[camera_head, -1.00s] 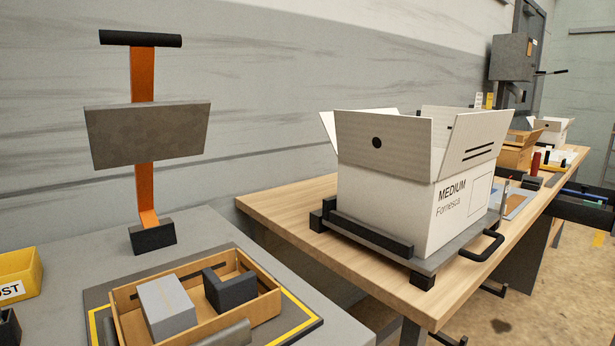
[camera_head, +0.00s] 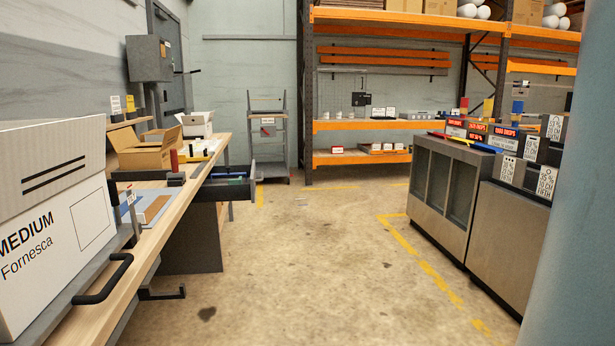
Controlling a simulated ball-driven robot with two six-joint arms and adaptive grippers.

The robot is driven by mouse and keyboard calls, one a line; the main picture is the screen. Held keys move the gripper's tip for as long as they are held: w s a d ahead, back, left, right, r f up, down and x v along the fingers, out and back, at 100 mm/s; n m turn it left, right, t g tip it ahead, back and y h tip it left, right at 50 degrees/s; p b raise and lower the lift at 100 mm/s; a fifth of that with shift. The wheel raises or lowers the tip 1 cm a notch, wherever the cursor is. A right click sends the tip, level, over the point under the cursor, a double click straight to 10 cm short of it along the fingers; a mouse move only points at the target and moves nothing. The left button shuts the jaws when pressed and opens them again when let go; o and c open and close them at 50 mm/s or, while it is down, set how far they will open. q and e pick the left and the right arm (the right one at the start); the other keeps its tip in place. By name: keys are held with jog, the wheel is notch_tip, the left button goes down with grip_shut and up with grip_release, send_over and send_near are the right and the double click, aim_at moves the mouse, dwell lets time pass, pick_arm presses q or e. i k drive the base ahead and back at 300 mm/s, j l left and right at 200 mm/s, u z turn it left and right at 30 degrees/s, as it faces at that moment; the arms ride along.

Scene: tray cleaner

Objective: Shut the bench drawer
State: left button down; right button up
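The bench drawer (camera_head: 222,190) is dark grey and stands pulled out from the right side of the wooden workbench (camera_head: 150,240), towards the aisle. Blue and green items show inside it. Its front (camera_head: 253,184) is at the drawer's right end, over the floor. The drawer is well ahead of me, beyond the large white box. Neither of my grippers is in view.
A white MEDIUM box (camera_head: 62,225) sits on the near bench end, on a tray with a black handle (camera_head: 104,280). The concrete floor (camera_head: 310,260) is open in the middle. Grey cabinets (camera_head: 450,200) and a pale column (camera_head: 575,230) stand on the right.

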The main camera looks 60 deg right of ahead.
aim_at(219, 190)
jog(key=i+l+z, duration=0.1)
jog(key=l+z, duration=0.15)
jog(key=i+l+z, duration=0.1)
jog(key=l+z, duration=0.2)
jog(key=l, duration=0.15)
jog(key=i+l+z, duration=0.35)
jog(key=l+z, duration=0.2)
jog(key=i+l, duration=0.3)
jog(key=l, duration=0.15)
jog(key=i+l, duration=0.3)
jog(key=l, duration=0.2)
jog(key=i+u, duration=0.15)
jog(key=u, duration=0.2)
jog(key=i+l+u, duration=0.15)
jog(key=u, duration=0.2)
